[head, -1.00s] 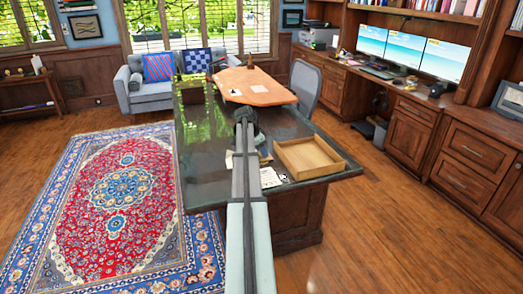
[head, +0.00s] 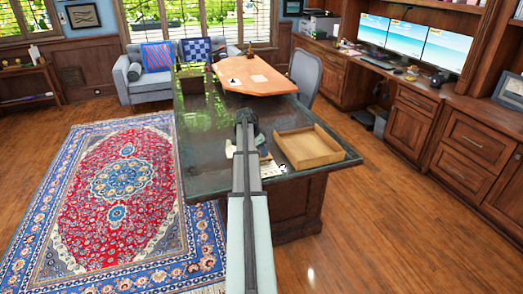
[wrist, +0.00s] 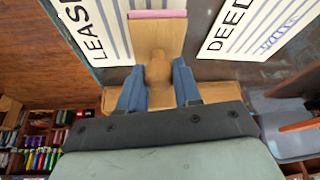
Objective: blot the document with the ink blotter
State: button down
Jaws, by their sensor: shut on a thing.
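In the wrist view, my gripper (wrist: 156,72) has its two blue fingers closed around the tan knob of the wooden ink blotter (wrist: 158,36). A pink strip shows along the blotter's far edge. A document marked LEASE (wrist: 88,24) lies to its left and one marked DEED (wrist: 258,28) to its right, both partly cut off. The blotter shows between the two sheets; whether it touches the surface under it I cannot tell.
The dark, glossy desk (head: 205,150) carries an open wooden tray (head: 308,148) right of my arm. A lighter wooden top (head: 255,78) and a grey chair (head: 306,75) are farther back. The desk's left part is largely clear.

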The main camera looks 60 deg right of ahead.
jog(key=shift+f, duration=0.55)
dwell(1.6)
jog(key=shift+r, duration=0.15)
jog(key=shift+r, duration=3.4)
